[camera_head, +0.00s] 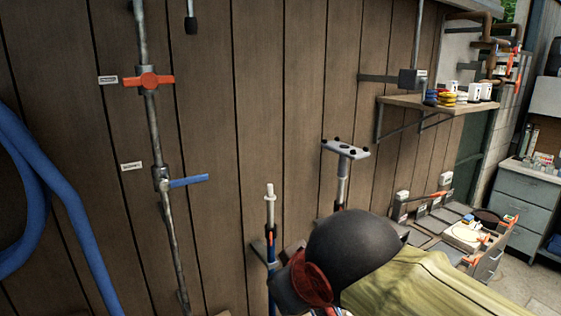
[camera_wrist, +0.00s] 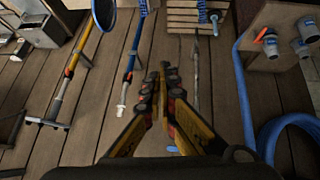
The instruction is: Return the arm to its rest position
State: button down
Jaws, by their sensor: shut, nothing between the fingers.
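My gripper (camera_wrist: 165,78) shows in the wrist view, its black and yellow fingers reaching up from the bottom edge. The fingertips meet and hold nothing. They are in front of brown wooden boards, between a blue pole (camera_wrist: 132,62) on the left and a blue hose (camera_wrist: 242,90) on the right. I cannot make out the gripper in the head view, so the arm's overall pose is unclear.
In the head view, a pipe with a red-handled valve (camera_head: 150,80) and a blue-handled valve (camera_head: 186,181) runs up the wooden wall. A shelf (camera_head: 400,102) with small items is at the right. A green-yellow cover (camera_head: 430,285) fills the lower right. A drawer cabinet (camera_head: 520,200) stands beyond.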

jog(key=s+d+f+m+g+h+b, duration=0.1)
jog(key=s+d+f+m, duration=0.2)
jog(key=d+f, duration=0.6)
jog(key=s+d+f+m+h+b, duration=0.1)
jog(key=s+d+f+m, duration=0.2)
jog(key=s+d+f, duration=0.4)
jog(key=shift+s+d+f+g+h, duration=0.3)
jog(key=shift+d+f+g, duration=0.1)
jog(key=shift+d+f, duration=0.7)
jog(key=shift+d+r, duration=0.1)
jog(key=shift+r, duration=0.1)
